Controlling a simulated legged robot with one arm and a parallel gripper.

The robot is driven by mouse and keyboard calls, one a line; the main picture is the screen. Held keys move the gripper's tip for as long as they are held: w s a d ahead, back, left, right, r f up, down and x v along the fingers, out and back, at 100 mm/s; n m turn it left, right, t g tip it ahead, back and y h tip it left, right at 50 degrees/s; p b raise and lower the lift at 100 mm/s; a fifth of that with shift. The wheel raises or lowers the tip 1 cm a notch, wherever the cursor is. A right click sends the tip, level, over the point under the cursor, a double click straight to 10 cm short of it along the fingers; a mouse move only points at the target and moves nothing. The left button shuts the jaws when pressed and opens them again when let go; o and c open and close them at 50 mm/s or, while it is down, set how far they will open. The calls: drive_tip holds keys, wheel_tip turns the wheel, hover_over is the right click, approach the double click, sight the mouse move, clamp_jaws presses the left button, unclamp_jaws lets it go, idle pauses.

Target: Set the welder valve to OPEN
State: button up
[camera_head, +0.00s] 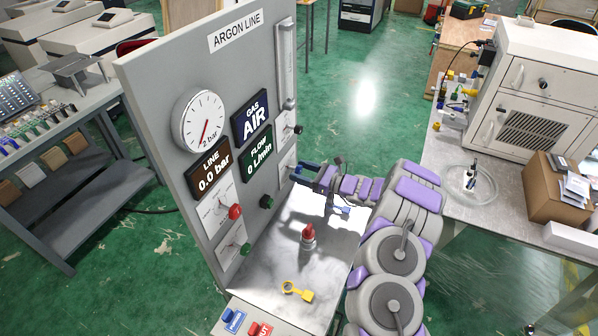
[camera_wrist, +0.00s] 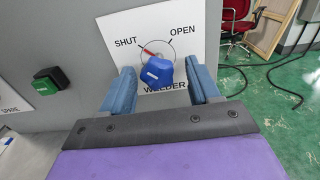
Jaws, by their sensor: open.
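The welder valve is a blue knob (camera_wrist: 158,73) on a white plate (camera_wrist: 177,28) marked SHUT, OPEN and WELDER in the wrist view. Its red pointer (camera_wrist: 147,52) points up-left, toward SHUT. My gripper (camera_wrist: 160,70) is open, with one blue finger on each side of the knob. I cannot tell whether the fingers touch it. In the head view my gripper (camera_head: 303,171) is at the right edge of the ARGON LINE panel (camera_head: 165,85), and the welder knob cannot be made out there.
A red-topped fitting (camera_head: 308,236) and a yellow tag (camera_head: 297,291) are on the shelf below my arm. A machine bench (camera_head: 450,180) stands right.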

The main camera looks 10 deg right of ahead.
drive_tip(key=shift+x, duration=0.75)
drive_tip(key=shift+c, duration=0.3)
